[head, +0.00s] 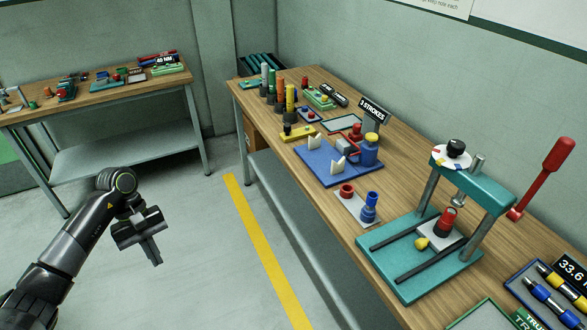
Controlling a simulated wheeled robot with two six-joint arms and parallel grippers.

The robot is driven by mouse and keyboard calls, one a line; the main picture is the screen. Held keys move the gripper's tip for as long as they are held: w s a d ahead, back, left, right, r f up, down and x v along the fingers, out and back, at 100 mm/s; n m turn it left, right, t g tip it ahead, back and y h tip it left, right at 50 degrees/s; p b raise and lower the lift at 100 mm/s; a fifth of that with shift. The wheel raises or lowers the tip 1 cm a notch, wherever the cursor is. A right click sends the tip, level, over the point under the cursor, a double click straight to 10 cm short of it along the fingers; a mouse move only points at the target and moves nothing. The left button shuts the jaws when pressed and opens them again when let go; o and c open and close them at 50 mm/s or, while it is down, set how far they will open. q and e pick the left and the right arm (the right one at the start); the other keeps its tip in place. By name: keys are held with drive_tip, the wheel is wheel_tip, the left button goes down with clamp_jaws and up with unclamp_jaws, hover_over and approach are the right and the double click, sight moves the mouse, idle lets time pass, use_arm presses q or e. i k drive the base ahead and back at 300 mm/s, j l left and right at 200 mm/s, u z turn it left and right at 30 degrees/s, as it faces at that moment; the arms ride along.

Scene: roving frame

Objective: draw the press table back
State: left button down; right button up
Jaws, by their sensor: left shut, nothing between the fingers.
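The press (466,187) is a teal frame on grey posts over a teal base, at the right of the workbench. Its press table (428,231) is a small pale plate between two dark rails (405,233). A red and dark cylinder (445,222) stands on the plate, under the frame. A yellow knob (421,243) shows at the plate's near left edge. My left gripper (154,255) is shut and empty, over the floor at the left, well away from the press. My right gripper is out of view.
The wooden workbench (330,185) also holds a blue fixture (322,165), a plate with red and blue parts (350,205) and a red lever (541,178) right of the press. A second table (110,92) stands at the back left. The floor beside the yellow line (262,255) is clear.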

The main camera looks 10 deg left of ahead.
sight(439, 240)
drive_tip(key=i+j+u, duration=0.25)
drive_tip(key=u, duration=0.25)
drive_tip(key=i+j+u, duration=0.1)
drive_tip(key=i+u, duration=0.25)
drive_tip(key=u, duration=0.15)
drive_tip(key=i+z, duration=0.25)
drive_tip(key=i+j+z, duration=0.25)
drive_tip(key=i+z, duration=0.1)
drive_tip(key=z, duration=0.8)
drive_tip(key=i+z, duration=0.15)
drive_tip(key=z, duration=0.8)
drive_tip(key=i+j, duration=0.05)
